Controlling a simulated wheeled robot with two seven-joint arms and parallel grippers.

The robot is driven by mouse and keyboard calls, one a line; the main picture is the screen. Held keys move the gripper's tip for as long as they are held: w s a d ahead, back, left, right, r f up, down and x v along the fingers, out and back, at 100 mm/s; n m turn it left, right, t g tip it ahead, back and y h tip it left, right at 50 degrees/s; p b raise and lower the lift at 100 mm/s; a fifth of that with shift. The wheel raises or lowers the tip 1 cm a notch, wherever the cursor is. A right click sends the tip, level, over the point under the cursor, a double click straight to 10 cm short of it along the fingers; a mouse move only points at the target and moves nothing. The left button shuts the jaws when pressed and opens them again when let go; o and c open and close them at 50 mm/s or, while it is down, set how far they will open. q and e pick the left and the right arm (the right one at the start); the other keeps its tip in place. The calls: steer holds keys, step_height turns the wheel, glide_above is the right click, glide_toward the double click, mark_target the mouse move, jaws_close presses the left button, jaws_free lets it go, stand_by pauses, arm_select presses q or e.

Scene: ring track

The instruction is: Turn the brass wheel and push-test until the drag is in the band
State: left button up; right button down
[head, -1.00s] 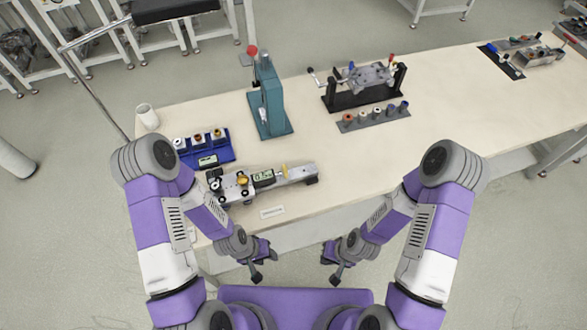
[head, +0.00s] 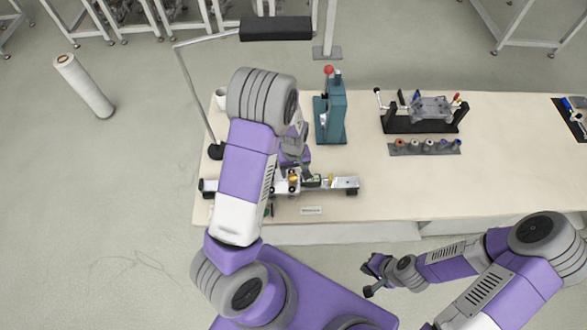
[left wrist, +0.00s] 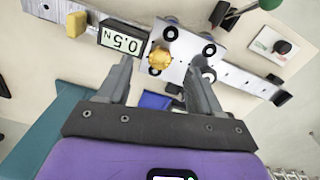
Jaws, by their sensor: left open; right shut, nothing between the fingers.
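The ring track (head: 343,185) is a grey metal rail near the table's front edge. Its carriage (left wrist: 185,40) carries a small brass wheel (left wrist: 160,58) and black rollers. A display (left wrist: 122,40) beside the wheel reads 0.5 N. The wheel also shows in the head view (head: 293,179). My left gripper (head: 303,171) is open over the carriage. In the left wrist view its fingers (left wrist: 156,72) stand either side of the brass wheel; contact cannot be told. My right gripper (head: 371,282) is shut and empty, in front of the table. My left arm hides part of the track's left side.
A teal press (head: 330,118) stands behind the track. A black-based fixture (head: 425,112) and a grey rack of several spools (head: 425,147) stand further right. A white label (head: 311,210) lies in front of the track. The table's right front is clear.

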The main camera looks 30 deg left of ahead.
mark_target(293, 178)
arm_select(q)
steer(key=shift+w+a+r, duration=0.3)
steer(key=shift+a+r, duration=0.05)
steer(key=shift+r, duration=0.25)
steer(key=shift+a+f+n, duration=0.1)
steer(key=shift+f+n, duration=0.15)
steer(key=shift+n, duration=0.05)
step_height(293, 178, down, 7)
steer(key=shift+r, duration=0.1)
steer(key=c, duration=1.1)
